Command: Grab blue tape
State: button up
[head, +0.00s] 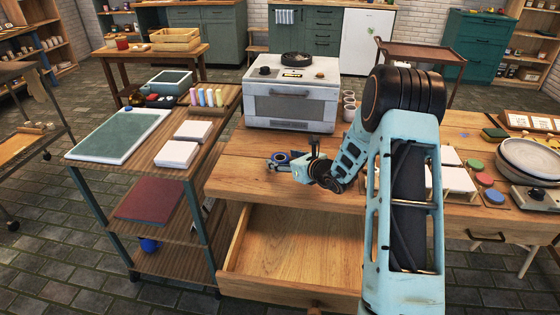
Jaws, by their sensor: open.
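A small blue ring-shaped roll, which looks like the blue tape (280,158), lies on the wooden workbench (240,180) in front of the white oven. My gripper (292,165) is low over the bench, just right of the roll, at the end of my light blue arm. It is open, and nothing shows between its fingers. The fingers are small and dark here, and I cannot tell whether they touch the roll.
The white oven (292,98) stands behind my gripper. An open, empty drawer (290,250) juts out below the bench front. A side cart at left holds a green mat (120,135) and white blocks (178,154). Bowls (530,158) and coloured discs stand at right.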

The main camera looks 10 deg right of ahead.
jog(key=shift+w+a+f, duration=0.15)
jog(key=shift+w+f, duration=0.1)
jog(key=shift+w, duration=0.2)
jog(key=c, duration=1.1)
jog(key=shift+r, duration=0.15)
